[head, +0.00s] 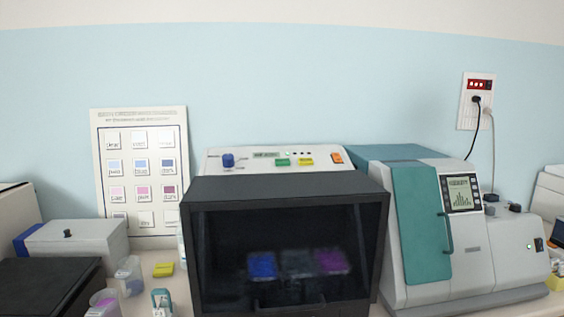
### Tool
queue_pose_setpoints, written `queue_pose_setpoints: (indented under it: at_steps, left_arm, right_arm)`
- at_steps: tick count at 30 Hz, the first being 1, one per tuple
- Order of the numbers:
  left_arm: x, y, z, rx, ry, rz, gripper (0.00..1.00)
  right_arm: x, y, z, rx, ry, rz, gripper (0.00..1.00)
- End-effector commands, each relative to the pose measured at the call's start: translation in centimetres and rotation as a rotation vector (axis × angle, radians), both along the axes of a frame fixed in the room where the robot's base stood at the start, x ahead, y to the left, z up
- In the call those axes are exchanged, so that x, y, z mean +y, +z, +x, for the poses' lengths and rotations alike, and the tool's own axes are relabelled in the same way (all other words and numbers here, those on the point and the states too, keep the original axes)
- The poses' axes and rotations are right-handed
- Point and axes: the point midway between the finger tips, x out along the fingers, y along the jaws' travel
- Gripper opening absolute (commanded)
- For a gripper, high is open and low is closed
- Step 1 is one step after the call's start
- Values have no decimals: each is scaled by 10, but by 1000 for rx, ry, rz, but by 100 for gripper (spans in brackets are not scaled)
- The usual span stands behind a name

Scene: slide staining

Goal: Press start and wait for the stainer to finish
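The stainer (285,190) stands in the middle of the bench, a black cabinet with a dark front window that looks closed. Through the window I dimly see a blue bath (262,265), a grey one (298,264) and a purple one (332,261). Behind its top edge is a white control panel (240,164) with a blue knob (228,160), a small display (266,155), a green button (283,162), a yellow button (305,162) and an orange switch (337,158). The display text and button labels are too small to read. Neither of my grippers is in view.
A teal and grey instrument (425,220) with a screen stands close on the right. A colour chart (141,170) leans on the wall at left. A grey box (75,240), a black box (50,285), cups and a yellow block (163,269) crowd the left. A wall socket (477,100) holds plugs.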

Motion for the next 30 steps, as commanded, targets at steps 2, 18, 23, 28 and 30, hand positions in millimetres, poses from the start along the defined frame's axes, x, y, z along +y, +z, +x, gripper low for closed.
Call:
queue_pose_setpoints:
  at_steps: [2,18,23,28,30]
  left_arm:
    - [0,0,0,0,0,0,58]
    - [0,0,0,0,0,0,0]
    - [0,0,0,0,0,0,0]
    - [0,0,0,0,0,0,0]
    - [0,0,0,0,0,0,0]
  right_arm:
    - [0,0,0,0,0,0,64]
    - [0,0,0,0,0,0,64]
    - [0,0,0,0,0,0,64]
    - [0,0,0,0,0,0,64]
    - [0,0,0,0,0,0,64]
